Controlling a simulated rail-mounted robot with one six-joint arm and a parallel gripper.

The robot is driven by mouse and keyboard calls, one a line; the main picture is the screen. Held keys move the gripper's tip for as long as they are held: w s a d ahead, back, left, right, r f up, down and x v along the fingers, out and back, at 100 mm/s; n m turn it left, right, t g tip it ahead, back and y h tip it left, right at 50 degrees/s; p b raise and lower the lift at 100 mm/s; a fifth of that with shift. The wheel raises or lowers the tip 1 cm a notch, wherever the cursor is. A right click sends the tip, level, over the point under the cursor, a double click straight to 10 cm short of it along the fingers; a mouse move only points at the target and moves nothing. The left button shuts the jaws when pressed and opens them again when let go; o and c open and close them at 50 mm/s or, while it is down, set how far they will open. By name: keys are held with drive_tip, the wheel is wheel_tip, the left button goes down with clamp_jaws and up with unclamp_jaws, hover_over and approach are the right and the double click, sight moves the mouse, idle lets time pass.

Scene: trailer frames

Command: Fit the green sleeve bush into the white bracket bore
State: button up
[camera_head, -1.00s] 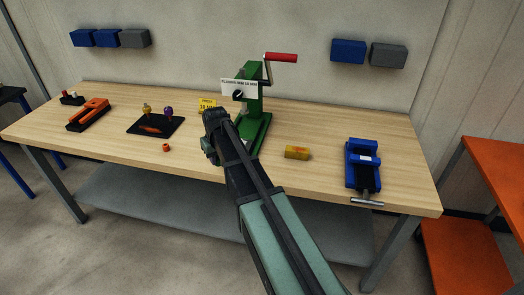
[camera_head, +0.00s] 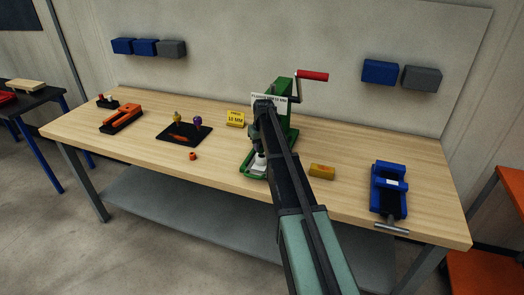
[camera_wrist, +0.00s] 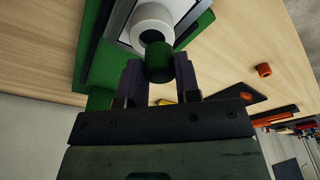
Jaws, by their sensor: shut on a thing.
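In the wrist view my gripper (camera_wrist: 160,75) is shut on the green sleeve bush (camera_wrist: 159,60), a short dark green cylinder between the two fingers. Just beyond it is the white bracket (camera_wrist: 180,12), with its round dark bore facing the bush. The bush overlaps the lower edge of the bore in the picture; I cannot tell whether they touch. In the head view the white bracket (camera_head: 258,166) shows low on the green press (camera_head: 283,128). There my arm hides much of the press, and the bush cannot be made out.
The press has a red-handled crank (camera_head: 312,76). To the left are an orange ring (camera_head: 193,156), a black mat (camera_head: 176,140) with tools, and an orange tool (camera_head: 120,117).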

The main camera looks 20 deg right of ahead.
sight(262, 150)
drive_tip(key=shift+w+d, duration=0.45)
drive_tip(key=shift+w, duration=0.05)
wheel_tip(262, 150, down, 4)
drive_tip(key=b, duration=0.4)
drive_tip(key=shift+d, duration=0.1)
drive_tip(key=shift+r, duration=0.25)
drive_tip(key=shift+f, duration=0.2)
drive_tip(key=o, duration=1)
drive_tip(key=shift+c, duration=0.2)
drive_tip(key=shift+r, duration=0.15)
